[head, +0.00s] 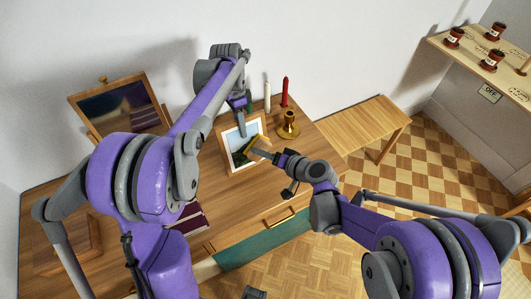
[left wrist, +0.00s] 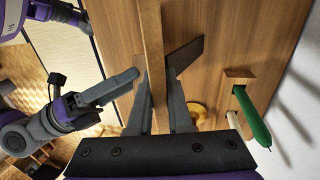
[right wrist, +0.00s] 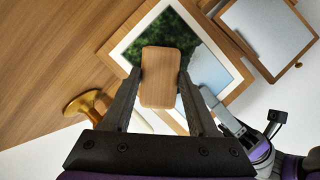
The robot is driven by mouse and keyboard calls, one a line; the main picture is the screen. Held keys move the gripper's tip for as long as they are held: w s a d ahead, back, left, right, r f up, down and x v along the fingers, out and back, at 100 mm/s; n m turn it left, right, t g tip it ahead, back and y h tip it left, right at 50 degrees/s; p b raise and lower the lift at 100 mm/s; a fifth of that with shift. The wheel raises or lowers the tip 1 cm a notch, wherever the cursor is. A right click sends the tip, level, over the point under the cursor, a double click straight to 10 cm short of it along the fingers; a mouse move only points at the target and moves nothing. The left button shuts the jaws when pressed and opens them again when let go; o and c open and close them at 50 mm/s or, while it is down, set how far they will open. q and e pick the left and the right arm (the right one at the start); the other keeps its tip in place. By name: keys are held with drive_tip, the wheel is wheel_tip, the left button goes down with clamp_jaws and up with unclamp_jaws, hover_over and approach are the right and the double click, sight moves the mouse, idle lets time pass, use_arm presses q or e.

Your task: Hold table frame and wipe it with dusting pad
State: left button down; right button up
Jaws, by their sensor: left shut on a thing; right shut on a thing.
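The table frame (head: 229,161), with a pale wooden border and a landscape picture, stands on the wooden dresser top in the head view. My left gripper (head: 242,116) is shut on its top edge. In the left wrist view the frame (left wrist: 152,45) is edge-on between the fingers (left wrist: 158,108), its dark rear support (left wrist: 186,55) beside it. My right gripper (head: 268,154) is shut on the dusting pad (head: 254,146), at the picture's right side. In the right wrist view the pad's wooden back (right wrist: 158,80) covers part of the frame (right wrist: 207,50); its contact with the glass is hidden.
A brass candle holder (head: 288,126), a red candle (head: 285,93) and a white candle (head: 267,95) stand just right of and behind the frame. A larger tilted framed panel (head: 122,107) stands at the left. Bare dresser top (head: 245,195) lies in front of the frame.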

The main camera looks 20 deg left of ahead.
drive_tip(key=shift+s+a, duration=0.3)
drive_tip(key=shift+s, duration=0.2)
drive_tip(key=shift+a, duration=0.1)
drive_tip(key=shift+s+a, duration=0.5)
drive_tip(key=shift+s, duration=0.05)
drive_tip(key=shift+s+a, duration=0.5)
drive_tip(key=shift+s, duration=0.05)
drive_tip(key=shift+s, duration=0.1)
idle(0.4)
drive_tip(key=shift+s+a, duration=0.35)
drive_tip(key=shift+s, duration=0.25)
